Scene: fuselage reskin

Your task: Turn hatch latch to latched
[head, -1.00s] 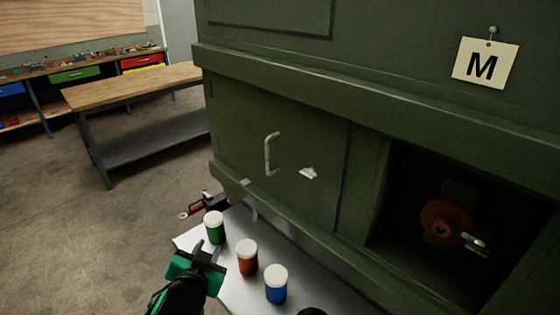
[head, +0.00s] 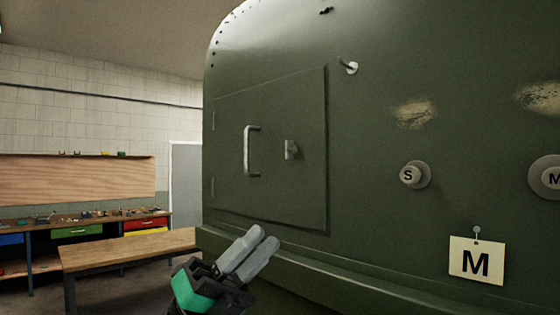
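The hatch (head: 270,190) is a flat green panel in the fuselage side; it looks closed, flush with the skin. A pale bow handle (head: 249,152) stands upright on it. The small metal hatch latch (head: 291,150) sits right of the handle, its tab looking roughly upright. My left gripper (head: 262,242) is below the hatch, at the bottom of the head view, in front of the fuselage and apart from the latch. Its two grey fingers lie close side by side with nothing visible between them. My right gripper is not in view.
A metal peg (head: 351,68) sticks out above the hatch's right edge. Round knobs marked S (head: 412,175) and M (head: 550,177) and a hanging M tag (head: 476,261) are to the right. A ledge (head: 300,265) runs below. A wooden bench (head: 130,248) stands at left.

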